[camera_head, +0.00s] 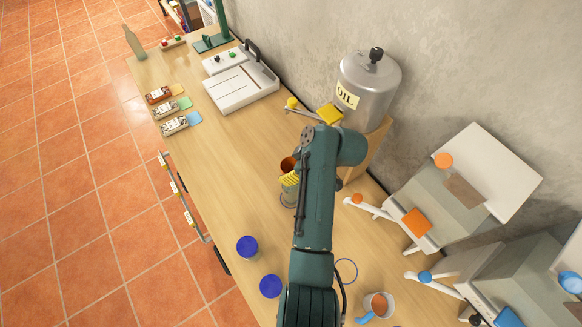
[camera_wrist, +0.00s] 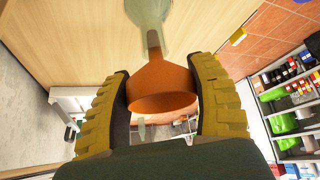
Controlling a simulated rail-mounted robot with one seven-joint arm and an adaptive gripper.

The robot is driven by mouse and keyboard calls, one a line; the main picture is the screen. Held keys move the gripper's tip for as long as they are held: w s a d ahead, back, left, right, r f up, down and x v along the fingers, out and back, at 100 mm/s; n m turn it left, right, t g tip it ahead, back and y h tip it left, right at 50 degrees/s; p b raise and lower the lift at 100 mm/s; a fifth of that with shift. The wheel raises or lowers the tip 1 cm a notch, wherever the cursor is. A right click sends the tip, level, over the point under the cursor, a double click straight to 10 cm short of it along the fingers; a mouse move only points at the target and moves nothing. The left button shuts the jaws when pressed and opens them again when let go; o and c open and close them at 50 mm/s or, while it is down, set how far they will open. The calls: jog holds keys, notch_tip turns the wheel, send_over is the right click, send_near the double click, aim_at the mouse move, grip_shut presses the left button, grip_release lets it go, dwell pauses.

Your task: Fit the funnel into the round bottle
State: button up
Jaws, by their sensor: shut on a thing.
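My gripper (camera_head: 290,180) is shut on the orange-brown funnel (camera_wrist: 160,88), its yellow fingers on both sides of the cone. The funnel also shows in the head view (camera_head: 287,165), partly covered by the fingers. In the wrist view its wide mouth is on the near side and its spout points away. A pale green, see-through round bottle (camera_wrist: 148,9) lies beyond the spout. The spout overlaps the bottle neck and looks to be inside it; how deep I cannot tell. In the head view the bottle (camera_head: 288,198) shows just below the fingers, mostly hidden by my arm.
A grey oil tank (camera_head: 368,88) stands by the wall. A white tray-like device (camera_head: 240,84) and a tall green bottle (camera_head: 134,43) are farther along the bench. Blue round items (camera_head: 247,246) and a cup (camera_head: 379,304) are nearer. The bench left of the gripper is clear.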

aim_at(291, 166)
jog(key=shift+f, duration=0.2)
jog(key=o, duration=1.2)
jog(key=shift+r+p, duration=2.7)
jog(key=shift+r, duration=0.85)
